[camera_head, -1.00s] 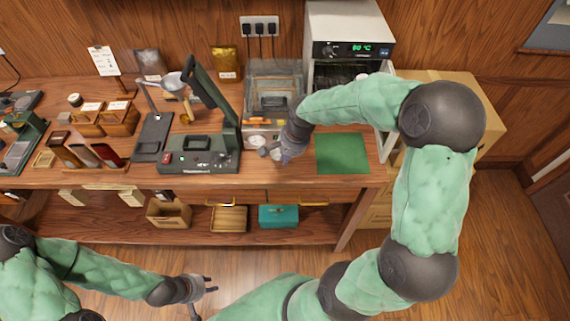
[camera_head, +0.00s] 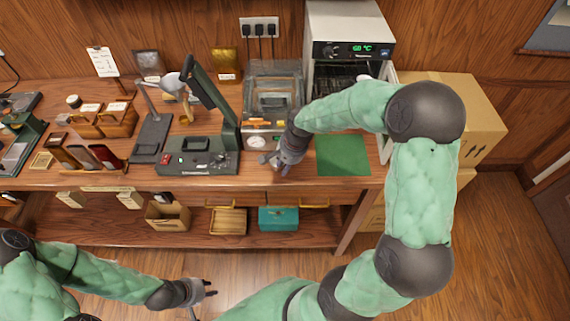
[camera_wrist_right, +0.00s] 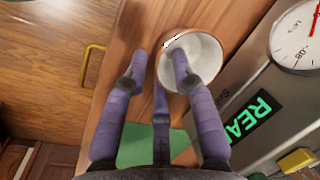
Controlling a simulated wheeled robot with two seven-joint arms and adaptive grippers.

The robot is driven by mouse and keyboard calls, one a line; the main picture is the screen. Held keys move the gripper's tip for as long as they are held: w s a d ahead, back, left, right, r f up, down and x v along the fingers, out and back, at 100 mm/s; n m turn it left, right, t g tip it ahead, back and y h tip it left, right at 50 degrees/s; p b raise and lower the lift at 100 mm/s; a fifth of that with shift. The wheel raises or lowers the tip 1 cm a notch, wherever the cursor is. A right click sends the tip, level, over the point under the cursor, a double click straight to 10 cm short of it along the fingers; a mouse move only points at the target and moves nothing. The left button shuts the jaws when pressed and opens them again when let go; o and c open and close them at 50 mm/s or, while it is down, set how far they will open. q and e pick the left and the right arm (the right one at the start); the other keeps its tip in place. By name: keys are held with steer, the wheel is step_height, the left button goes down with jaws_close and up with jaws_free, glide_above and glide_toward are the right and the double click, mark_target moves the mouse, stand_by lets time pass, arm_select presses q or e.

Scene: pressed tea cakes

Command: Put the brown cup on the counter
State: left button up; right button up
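The cup (camera_wrist_right: 207,68) shows in the right wrist view with a pale inside and a thin brownish rim. It appears to stand upright on the wooden counter (camera_wrist_right: 118,105), beside the grey machine. My right gripper (camera_wrist_right: 160,58) is over the cup's left edge in that view, one finger over its opening and another outside the wall, with a gap visible between them. In the head view my right gripper (camera_head: 270,162) is low at the counter's front, and I cannot make out the cup there. My left gripper (camera_head: 207,288) is open and empty, below the counter's front.
The machine with a dial (camera_head: 257,142) stands just behind my right gripper. A green mat (camera_head: 342,155) lies to the right, clear. A lever press (camera_head: 200,158) stands to the left. An oven (camera_head: 345,45) with a lit display is at the back right.

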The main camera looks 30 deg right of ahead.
steer(key=shift+r, duration=0.55)
steer(key=p+v, duration=0.3)
steer(key=v, duration=0.8)
steer(key=shift+s+r, duration=0.1)
